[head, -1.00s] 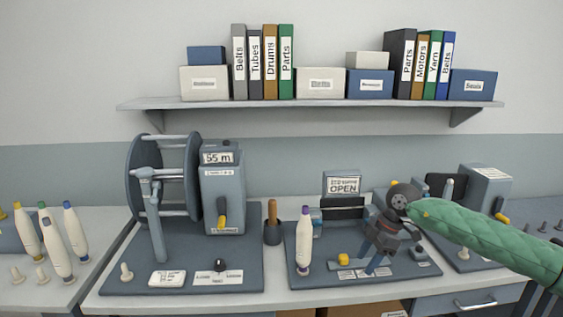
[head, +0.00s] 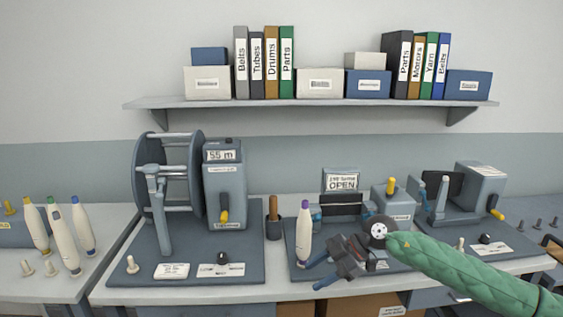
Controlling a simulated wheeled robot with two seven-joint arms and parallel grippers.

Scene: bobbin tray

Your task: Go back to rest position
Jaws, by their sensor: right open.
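My right arm, in a green quilted sleeve, comes in from the right edge. Its gripper (head: 314,274) is open and empty, tilted with its fingers toward the left, low over the front of the middle station's base plate (head: 402,267). A white bobbin with a purple tip (head: 304,233) stands upright on that plate, just behind and left of the fingertips. Whether a finger touches the bobbin or plate, I cannot tell. The gripper hides the front middle of the plate. My left gripper is out of view.
A large reel machine (head: 168,180) with a "55 m" box (head: 224,188) stands left. A brown-handled tool sits in a dark cup (head: 273,231). More bobbins (head: 62,240) stand far left. A grey box with a yellow knob (head: 393,208) stands behind my wrist. A loaded shelf (head: 310,103) hangs above.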

